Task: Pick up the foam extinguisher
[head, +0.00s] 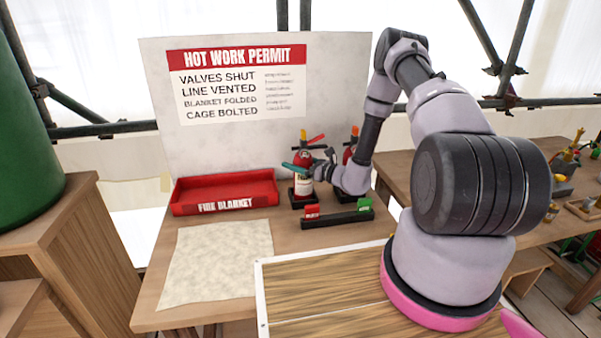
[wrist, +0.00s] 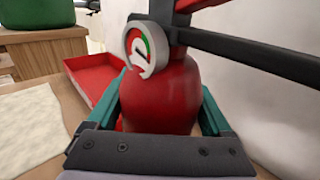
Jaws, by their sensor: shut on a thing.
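A red extinguisher (head: 303,184) with a cream label and a black and orange top stands upright over a black base on the bench, left of a second one. My gripper (head: 296,170) is shut around its upper body, just below the neck. In the wrist view the red body (wrist: 160,92) fills the space between my teal fingers, with a round gauge (wrist: 147,50) at its neck. The second extinguisher (head: 350,151) is partly hidden behind my arm. I cannot tell if the held one is clear of its base, and its label is too small to read.
A black rack (head: 338,219) with a red and a green tag stands in front. A red fire blanket tray (head: 225,203) and a pale cloth (head: 215,265) lie to the left. The permit board (head: 250,130) rises close behind. A cluttered bench stands at right.

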